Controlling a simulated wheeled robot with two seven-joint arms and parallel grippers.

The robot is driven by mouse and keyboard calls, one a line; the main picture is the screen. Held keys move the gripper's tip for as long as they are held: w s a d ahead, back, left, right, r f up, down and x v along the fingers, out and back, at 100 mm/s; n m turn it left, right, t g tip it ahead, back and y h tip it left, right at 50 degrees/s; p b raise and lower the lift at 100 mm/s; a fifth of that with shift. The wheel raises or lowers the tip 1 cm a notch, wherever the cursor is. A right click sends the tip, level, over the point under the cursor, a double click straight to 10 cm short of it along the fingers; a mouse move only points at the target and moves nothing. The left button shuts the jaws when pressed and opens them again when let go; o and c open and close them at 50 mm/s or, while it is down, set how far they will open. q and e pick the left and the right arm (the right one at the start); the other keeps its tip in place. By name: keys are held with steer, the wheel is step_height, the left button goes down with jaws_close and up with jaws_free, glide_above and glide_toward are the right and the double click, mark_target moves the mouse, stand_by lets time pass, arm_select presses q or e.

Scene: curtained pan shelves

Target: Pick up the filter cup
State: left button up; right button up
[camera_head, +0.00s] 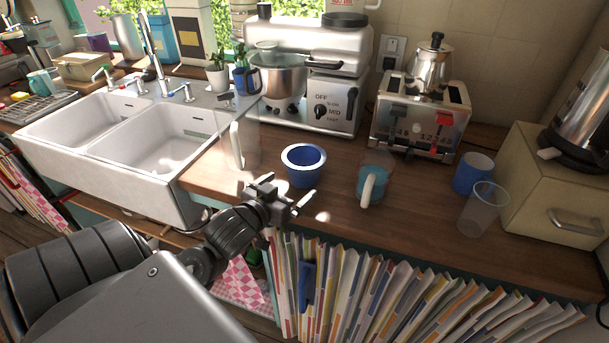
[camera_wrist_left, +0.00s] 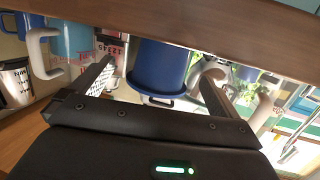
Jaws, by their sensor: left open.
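In the left wrist view the blue cup (camera_wrist_left: 158,68) appears between the fingers, against a tilted scene. My left gripper (camera_head: 286,190) is open and empty at the counter's front edge, just in front of the cup and low beside it. The fingers point towards the cup, one on each side in the wrist view; I see no clear contact. My right gripper is not in view.
A clear pitcher (camera_head: 241,148) stands left of the cup and a blue mug with a pale handle (camera_head: 373,184) right of it. A clear tumbler (camera_head: 482,208) and another blue cup (camera_head: 473,173) are further right. A mixer (camera_head: 310,80) and toaster (camera_head: 420,118) stand behind. Books (camera_head: 390,295) fill the shelf below.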

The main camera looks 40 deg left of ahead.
mark_target(295, 177)
arm_select(q)
steer(key=shift+x, duration=0.8)
steer(key=shift+w, duration=0.3)
steer(key=shift+w+a+r, duration=0.1)
steer(key=shift+w+a, duration=0.05)
steer(key=shift+w, duration=0.1)
steer(key=x, duration=0.2)
steer(key=p+x, duration=0.1)
steer(key=x, duration=0.1)
steer(key=shift+a+r, duration=0.15)
steer(key=shift+a, duration=0.05)
steer(key=shift+w, duration=0.4)
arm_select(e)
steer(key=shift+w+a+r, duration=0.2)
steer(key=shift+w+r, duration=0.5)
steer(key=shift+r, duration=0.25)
